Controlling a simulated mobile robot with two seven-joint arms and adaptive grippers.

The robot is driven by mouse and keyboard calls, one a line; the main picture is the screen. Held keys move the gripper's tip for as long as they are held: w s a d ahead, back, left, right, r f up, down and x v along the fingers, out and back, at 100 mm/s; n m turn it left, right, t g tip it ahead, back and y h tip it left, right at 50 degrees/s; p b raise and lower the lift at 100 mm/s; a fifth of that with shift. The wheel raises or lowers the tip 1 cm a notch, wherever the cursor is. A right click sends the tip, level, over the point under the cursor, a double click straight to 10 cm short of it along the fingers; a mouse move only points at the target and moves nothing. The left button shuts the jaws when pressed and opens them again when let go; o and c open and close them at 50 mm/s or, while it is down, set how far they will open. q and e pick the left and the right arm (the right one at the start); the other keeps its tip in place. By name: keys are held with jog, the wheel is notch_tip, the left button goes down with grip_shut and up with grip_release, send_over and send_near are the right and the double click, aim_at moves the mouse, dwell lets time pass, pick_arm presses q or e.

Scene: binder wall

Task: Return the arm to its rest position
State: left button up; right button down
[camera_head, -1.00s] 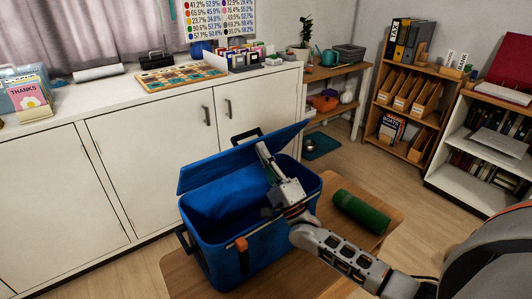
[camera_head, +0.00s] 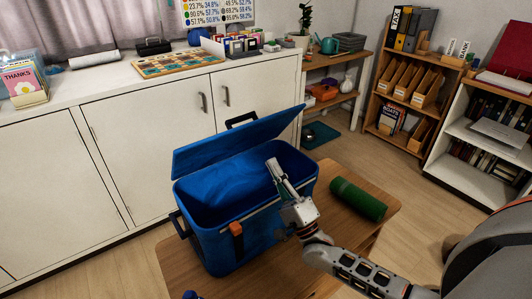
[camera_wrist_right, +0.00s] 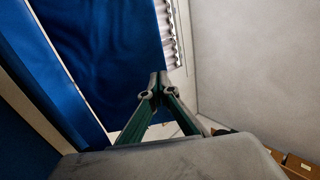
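My right gripper (camera_head: 273,163) is over the front right part of the open blue cooler box (camera_head: 240,245). Its fingers point up and toward the raised lid (camera_head: 240,142). In the right wrist view the two fingertips (camera_wrist_right: 158,80) meet, with nothing between them. The blue lid fills much of that view's upper left. My right arm comes in from the lower right of the head view. The cooler's inside looks empty where it shows; part is hidden by the gripper. My left gripper is in neither view.
The cooler stands on a wooden table (camera_head: 333,230). A green cylinder (camera_head: 358,198) lies to its right, near my right forearm. A white cabinet (camera_head: 150,150) stands behind. Wooden shelves (camera_head: 410,85) stand at the back right. Open floor lies between the table and the shelves.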

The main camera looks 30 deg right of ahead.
jog(key=s+a+f+n+g+y+p, duration=0.1)
jog(key=s+a+f+n+g, duration=0.4)
jog(key=f, duration=0.3)
jog(key=s+a+f+n+g+y+p, duration=0.1)
jog(key=s+a+f+n+g, duration=0.2)
jog(key=s+a+f+n, duration=0.4)
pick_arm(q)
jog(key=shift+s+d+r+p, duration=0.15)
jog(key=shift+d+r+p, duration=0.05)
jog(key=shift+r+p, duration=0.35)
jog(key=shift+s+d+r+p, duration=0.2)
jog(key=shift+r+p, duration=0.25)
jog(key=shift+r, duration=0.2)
pick_arm(e)
jog(key=s+d+f+n+g+h, duration=0.1)
jog(key=s+f+n+g+h, duration=0.2)
jog(key=s+f, duration=0.9)
jog(key=s+n+g, duration=0.1)
jog(key=n+g, duration=0.2)
jog(key=n, duration=0.2)
jog(key=shift+s+d+f+n+g, duration=0.2)
jog(key=shift+s+f+n+g, duration=0.1)
jog(key=shift+f+g, duration=0.1)
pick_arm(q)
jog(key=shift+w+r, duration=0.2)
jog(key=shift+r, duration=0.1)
pick_arm(e)
jog(key=shift+w, duration=0.1)
